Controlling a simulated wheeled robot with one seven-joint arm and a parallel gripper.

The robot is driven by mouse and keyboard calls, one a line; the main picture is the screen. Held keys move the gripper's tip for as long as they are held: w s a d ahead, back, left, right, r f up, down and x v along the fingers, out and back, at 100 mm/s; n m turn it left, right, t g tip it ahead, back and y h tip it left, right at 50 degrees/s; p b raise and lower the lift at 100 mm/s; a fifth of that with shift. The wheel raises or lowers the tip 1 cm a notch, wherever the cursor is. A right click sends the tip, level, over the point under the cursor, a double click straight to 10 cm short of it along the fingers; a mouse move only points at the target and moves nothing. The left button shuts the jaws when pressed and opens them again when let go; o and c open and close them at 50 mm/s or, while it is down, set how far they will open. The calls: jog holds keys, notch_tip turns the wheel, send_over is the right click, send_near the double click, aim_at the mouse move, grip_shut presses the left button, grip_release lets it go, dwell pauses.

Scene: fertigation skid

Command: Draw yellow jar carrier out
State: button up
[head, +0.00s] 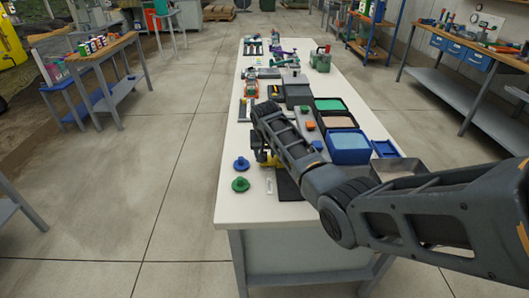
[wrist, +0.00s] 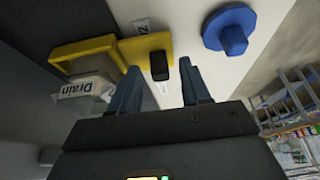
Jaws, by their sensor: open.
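The yellow jar carrier (wrist: 100,48) lies at upper left in the wrist view, with a looped end at left and a flat bar reaching right. A pale jar with a "Drain" label (wrist: 88,90) sits against it. A small black knob (wrist: 160,68) stands at the bar's right end. My gripper (wrist: 160,92) is open, its two blue-grey fingers on either side of the space below the knob. Whether they touch it, I cannot tell. In the head view a bit of the yellow carrier (head: 266,158) shows beside my arm, which hides the rest.
A blue knobbed disc (head: 241,163) and a green one (head: 240,184) lie on the white table (head: 235,208) left of my arm. Open bins, including a blue one (head: 348,156), stand to the right. More equipment fills the table's far part.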

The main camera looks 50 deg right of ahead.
jog(key=shift+f, duration=0.1)
grip_shut()
dwell(0.5)
